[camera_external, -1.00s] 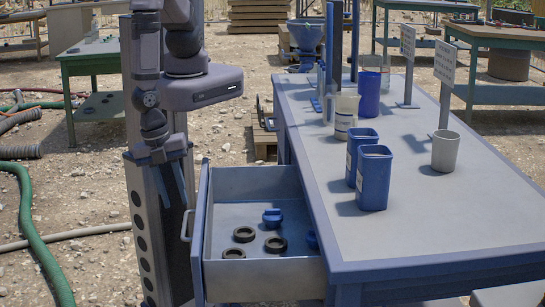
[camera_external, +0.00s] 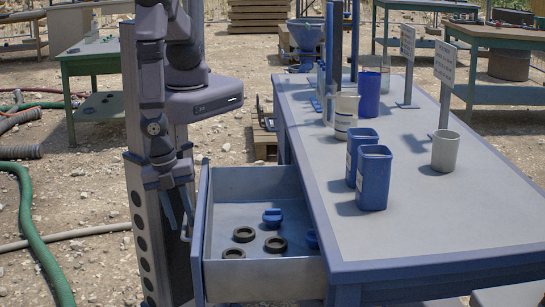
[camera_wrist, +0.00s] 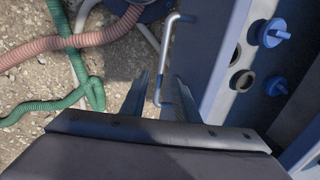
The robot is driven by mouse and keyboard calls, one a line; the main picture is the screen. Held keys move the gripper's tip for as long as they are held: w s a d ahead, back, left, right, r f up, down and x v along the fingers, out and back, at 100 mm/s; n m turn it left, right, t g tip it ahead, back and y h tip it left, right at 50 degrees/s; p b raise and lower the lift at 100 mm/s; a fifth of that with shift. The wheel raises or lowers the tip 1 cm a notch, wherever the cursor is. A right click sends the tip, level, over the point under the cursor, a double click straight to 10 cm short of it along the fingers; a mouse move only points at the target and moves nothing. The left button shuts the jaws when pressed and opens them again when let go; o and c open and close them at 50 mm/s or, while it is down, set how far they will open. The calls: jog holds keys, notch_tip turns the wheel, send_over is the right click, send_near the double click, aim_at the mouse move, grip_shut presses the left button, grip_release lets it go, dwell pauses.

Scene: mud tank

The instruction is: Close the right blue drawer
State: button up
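The blue drawer (camera_external: 260,263) is pulled out to the left from under the table, in the external view. Its front panel (camera_external: 201,240) faces left and carries a light metal handle (camera_external: 187,222). In the wrist view the handle (camera_wrist: 159,60) runs along the drawer front (camera_wrist: 225,60). My gripper (camera_external: 178,210) points down just left of the drawer front, near the handle. In the wrist view my gripper (camera_wrist: 158,85) has its fingers apart, with the near end of the handle showing between them. Whether either finger touches the handle I cannot tell.
The drawer holds dark rings (camera_external: 275,244) and blue caps (camera_external: 272,217). On the table (camera_external: 430,225) stand blue containers (camera_external: 374,178), a grey cup (camera_external: 445,151) and a beaker (camera_external: 345,114). A green hose (camera_external: 45,250) lies on the ground at left, where gravel is open.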

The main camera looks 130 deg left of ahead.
jog(key=shift+f, duration=0.25)
jog(key=shift+c, duration=0.7)
grip_shut()
jog(key=shift+w+a+b, duration=0.3)
jog(key=shift+w, duration=0.05)
jog(key=w+a+b, duration=0.1)
jog(key=w+a, duration=0.2)
jog(key=w+a+b, duration=0.1)
jog(key=w+a, duration=0.3)
jog(key=shift+w+a+b, duration=0.2)
jog(key=shift+a+b, duration=0.05)
jog(key=shift+b, duration=0.15)
jog(key=w+a+p, duration=0.2)
jog(key=w+a, duration=0.3)
jog(key=w+a+p, duration=0.2)
jog(key=w+a, duration=0.3)
jog(key=shift+w+a+r, duration=0.15)
jog(key=shift+w+a, duration=0.05)
jog(key=shift+a, duration=0.05)
jog(key=shift+w+a+p, duration=0.45)
jog(key=shift+w+p, duration=0.05)
jog(key=shift+w, duration=0.1)
